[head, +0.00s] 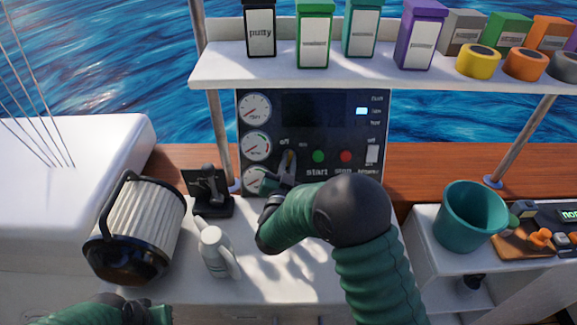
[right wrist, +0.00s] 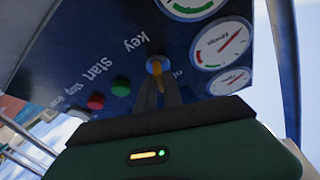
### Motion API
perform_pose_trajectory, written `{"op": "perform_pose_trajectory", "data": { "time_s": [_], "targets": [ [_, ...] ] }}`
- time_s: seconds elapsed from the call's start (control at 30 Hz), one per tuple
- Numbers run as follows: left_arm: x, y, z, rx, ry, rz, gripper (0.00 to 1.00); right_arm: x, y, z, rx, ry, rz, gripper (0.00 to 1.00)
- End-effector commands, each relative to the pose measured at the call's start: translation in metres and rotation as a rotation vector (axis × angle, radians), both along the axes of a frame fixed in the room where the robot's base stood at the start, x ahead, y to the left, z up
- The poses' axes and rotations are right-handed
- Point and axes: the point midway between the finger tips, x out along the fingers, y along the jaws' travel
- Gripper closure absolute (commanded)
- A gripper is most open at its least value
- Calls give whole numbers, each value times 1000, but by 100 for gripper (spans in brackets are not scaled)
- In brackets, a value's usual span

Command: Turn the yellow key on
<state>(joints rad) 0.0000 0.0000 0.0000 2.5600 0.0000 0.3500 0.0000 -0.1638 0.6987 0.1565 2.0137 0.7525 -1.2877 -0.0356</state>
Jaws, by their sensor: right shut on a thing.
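The yellow key (head: 290,159) sits in the dark control panel (head: 345,115), between the "off" and "on" labels. In the right wrist view the key (right wrist: 154,66) shows at the tips of my dark fingers. My right gripper (right wrist: 158,84) is shut on the key, and its arm partly covers the panel's lower edge in the head view. The key's exact angle is hard to tell. My left gripper (head: 125,310) is only partly in view at the bottom left, away from the panel, and its jaws cannot be made out.
Green (head: 319,156) and red (head: 346,157) buttons sit right of the key, and gauges (head: 256,146) to its left. A lever (head: 208,190), white bottle (head: 214,250) and ribbed filter (head: 140,225) stand left of my right arm. A shelf of containers (head: 350,65) overhangs the panel.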

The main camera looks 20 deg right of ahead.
Motion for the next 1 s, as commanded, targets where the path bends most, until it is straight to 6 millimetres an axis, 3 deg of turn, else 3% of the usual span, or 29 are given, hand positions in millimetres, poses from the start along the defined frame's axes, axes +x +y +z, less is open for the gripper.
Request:
{"op": "perform_pose_trajectory", "data": {
  "time_s": [0.5,1.0],
  "targets": [
    [0,0,-6,0,0,0,100,1,3,1,405,-114,-195,100],
    [0,0,-4,0,0,0,100,1,3,0,595,-167,-290,100]
  ]
}}
